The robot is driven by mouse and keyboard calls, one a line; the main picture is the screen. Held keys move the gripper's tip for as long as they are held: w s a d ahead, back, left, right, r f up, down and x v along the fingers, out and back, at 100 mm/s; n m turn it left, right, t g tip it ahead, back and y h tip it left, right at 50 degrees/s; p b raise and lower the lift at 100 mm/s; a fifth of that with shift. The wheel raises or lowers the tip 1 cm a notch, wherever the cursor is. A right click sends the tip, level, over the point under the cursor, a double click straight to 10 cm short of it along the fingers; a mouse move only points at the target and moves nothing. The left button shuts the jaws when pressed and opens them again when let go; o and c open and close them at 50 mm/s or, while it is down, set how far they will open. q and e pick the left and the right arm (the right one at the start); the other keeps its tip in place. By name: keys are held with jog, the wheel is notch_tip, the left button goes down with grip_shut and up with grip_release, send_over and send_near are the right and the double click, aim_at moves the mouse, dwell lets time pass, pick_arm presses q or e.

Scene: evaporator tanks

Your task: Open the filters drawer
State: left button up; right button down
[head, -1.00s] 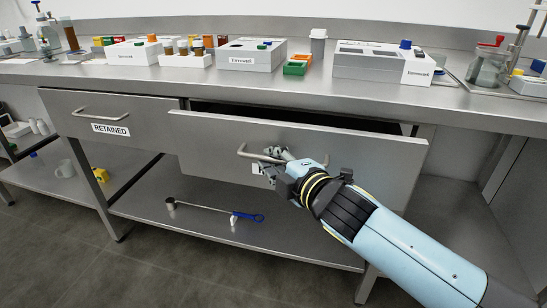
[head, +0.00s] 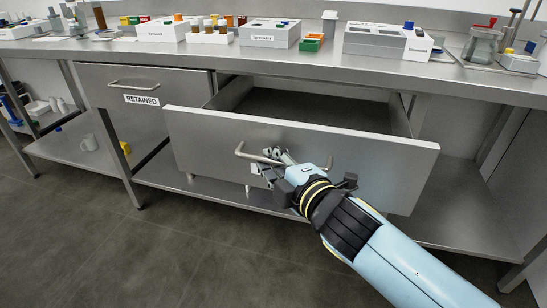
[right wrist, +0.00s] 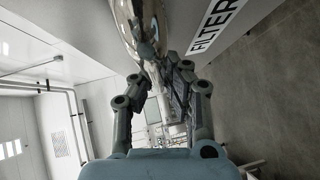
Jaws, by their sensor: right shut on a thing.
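The filters drawer (head: 370,160) stands pulled well out of the steel bench, and its inside shows as a bare, dark space. My right gripper (head: 274,160) is shut on the bar handle (head: 243,152) near the left part of the drawer front. In the right wrist view the fingers (right wrist: 160,85) close about the shiny handle (right wrist: 150,30), beside a label (right wrist: 216,20) reading "FILTER", cut off at the edge. In the head view my arm and gripper hide most of that label. My left gripper is not in view.
The closed RETAINED drawer (head: 120,88) is to the left. The benchtop (head: 200,58) above carries white boxes, bottles and a glass jar (head: 481,46). A lower shelf (head: 460,210) runs beneath. The grey floor (head: 150,255) in front is clear.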

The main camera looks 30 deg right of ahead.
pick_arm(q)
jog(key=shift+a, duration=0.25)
pick_arm(e)
jog(key=shift+r, duration=0.15)
jog(key=c, duration=1.4)
grip_release()
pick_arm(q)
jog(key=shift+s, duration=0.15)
pick_arm(e)
jog(key=s, duration=0.5)
jog(key=s+r, duration=0.1)
jog(key=s, duration=0.1)
jog(key=shift+s+a, duration=0.2)
jog(key=shift+a, duration=0.05)
